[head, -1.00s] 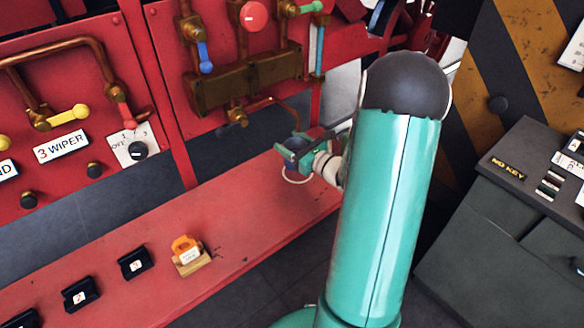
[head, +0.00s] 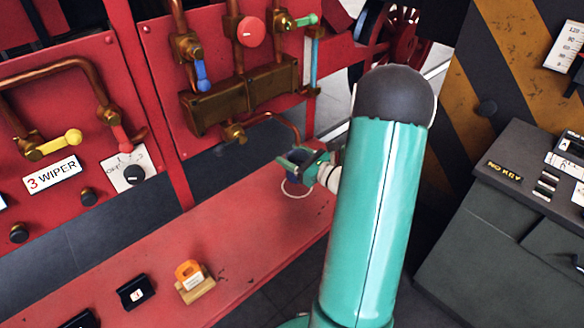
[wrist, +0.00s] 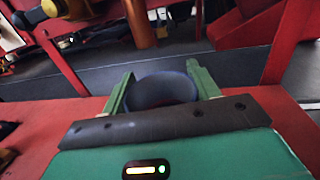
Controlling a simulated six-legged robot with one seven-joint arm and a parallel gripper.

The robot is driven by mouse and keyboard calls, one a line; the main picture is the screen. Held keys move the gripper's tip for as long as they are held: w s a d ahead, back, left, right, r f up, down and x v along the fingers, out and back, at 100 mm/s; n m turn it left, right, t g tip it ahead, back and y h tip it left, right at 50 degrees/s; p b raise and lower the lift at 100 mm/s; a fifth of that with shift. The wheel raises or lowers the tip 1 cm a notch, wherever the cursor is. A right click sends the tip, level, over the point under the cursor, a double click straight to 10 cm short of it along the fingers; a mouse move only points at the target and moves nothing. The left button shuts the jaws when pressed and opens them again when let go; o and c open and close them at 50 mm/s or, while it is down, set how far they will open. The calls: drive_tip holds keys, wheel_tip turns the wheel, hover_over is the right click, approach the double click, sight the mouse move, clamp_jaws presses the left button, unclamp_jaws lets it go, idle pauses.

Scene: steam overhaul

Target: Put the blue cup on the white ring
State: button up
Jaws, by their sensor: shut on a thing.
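My gripper (head: 297,160) is shut on the blue cup and holds it over the red bench, near the bench's far right end. The dark blue cup (wrist: 162,90) shows its round rim between the two green fingers in the wrist view. In the head view the cup (head: 297,170) is small and partly hidden by the gripper. The white ring (head: 293,195) is a thin outline on the red bench, just below the cup in the picture. Its upper part is hidden by the cup and gripper. I cannot tell the height of the cup above it.
The red bench (head: 150,255) carries an orange tag on a wooden block (head: 193,283) and black numbered holders (head: 135,292). A red panel with copper pipes and a brass block (head: 240,95) stands behind. A dark cabinet (head: 500,215) stands at right.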

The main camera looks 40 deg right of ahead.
drive_tip(key=shift+f, duration=2.05)
drive_tip(key=shift+w, duration=0.1)
drive_tip(key=shift+f, duration=0.15)
drive_tip(key=o, duration=1)
